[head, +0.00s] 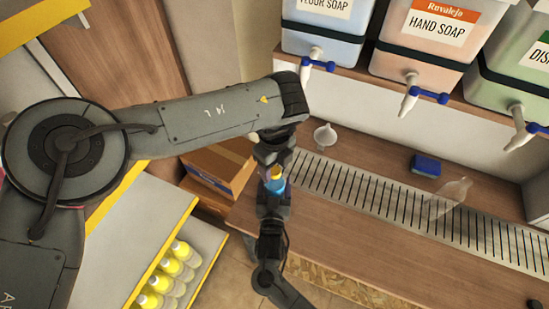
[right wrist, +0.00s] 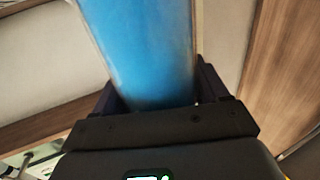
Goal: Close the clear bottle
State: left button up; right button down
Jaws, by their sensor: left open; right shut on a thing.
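The clear bottle with blue liquid (head: 276,185) is held off the counter's left end, and its blue body fills the upper part of the right wrist view (right wrist: 145,50). My right gripper (head: 273,197) is shut on it from below; its fingers lie on both sides of the bottle in the wrist view (right wrist: 155,105). A small yellow piece (head: 277,172), probably the cap, shows at the bottle's top. My left gripper (head: 274,164) is open directly above, close around that top. Whether it touches is hidden.
Soap drums with blue-handled taps (head: 430,95) line the shelf at the back right. A clear funnel (head: 325,136), a blue block (head: 425,166) and an empty clear bottle (head: 450,196) are on the counter (head: 370,225). Filled yellow-capped bottles (head: 170,270) stand on a lower-left shelf.

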pick_arm(q)
jog(key=shift+f, duration=0.3)
grip_shut()
dwell(0.3)
jog(key=shift+o, duration=0.6)
grip_release()
notch_tip(320, 180, up, 12)
